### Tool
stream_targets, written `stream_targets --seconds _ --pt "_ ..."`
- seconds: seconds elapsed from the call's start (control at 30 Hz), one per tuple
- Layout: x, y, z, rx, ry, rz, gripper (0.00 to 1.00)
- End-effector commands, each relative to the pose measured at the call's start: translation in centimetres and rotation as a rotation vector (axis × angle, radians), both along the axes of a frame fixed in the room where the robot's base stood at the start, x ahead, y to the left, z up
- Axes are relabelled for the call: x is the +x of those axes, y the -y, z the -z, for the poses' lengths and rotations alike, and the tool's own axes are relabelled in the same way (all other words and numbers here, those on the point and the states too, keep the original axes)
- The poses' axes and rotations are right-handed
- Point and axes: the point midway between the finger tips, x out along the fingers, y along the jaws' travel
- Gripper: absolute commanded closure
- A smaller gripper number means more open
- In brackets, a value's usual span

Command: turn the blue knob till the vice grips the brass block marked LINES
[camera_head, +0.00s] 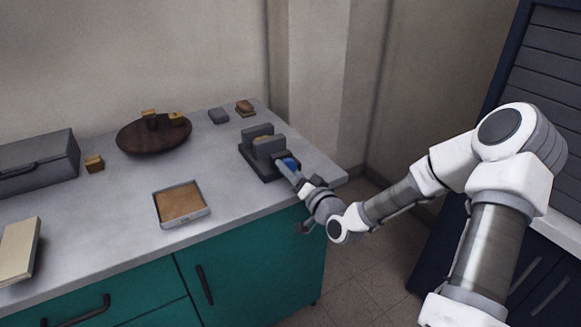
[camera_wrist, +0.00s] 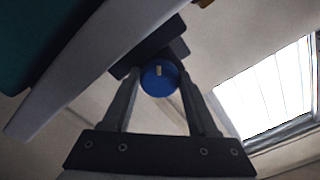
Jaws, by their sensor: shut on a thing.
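The grey vice (camera_head: 262,165) stands at the right end of the worktop, its two upright jaws side by side. My gripper (camera_head: 297,175) is shut on the knob from the right. In the wrist view the knob (camera_wrist: 160,79) shows between my two fingers, with a pale mark near its top. Brass-coloured blocks sit at the round wooden tray (camera_head: 135,141), and another brass block (camera_head: 94,163) is left of it. No LINES marking is readable.
A shallow framed tray (camera_head: 181,221) lies near the front edge. A grey block (camera_head: 218,116) and a brown block (camera_head: 245,107) lie behind the vice. A grey box (camera_head: 38,165) and a cream block (camera_head: 19,250) are at left.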

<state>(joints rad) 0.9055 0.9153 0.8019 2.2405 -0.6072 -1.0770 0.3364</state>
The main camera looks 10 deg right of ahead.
Motion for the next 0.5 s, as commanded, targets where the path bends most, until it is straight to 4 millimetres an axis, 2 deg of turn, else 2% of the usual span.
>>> stream_targets --seconds 0.2,0.5 --pt "-0.02 0.03 -0.06 0.096 -0.032 0.001 0.96" --pt "-0.01 0.02 -0.01 0.142 -0.047 0.001 0.96"
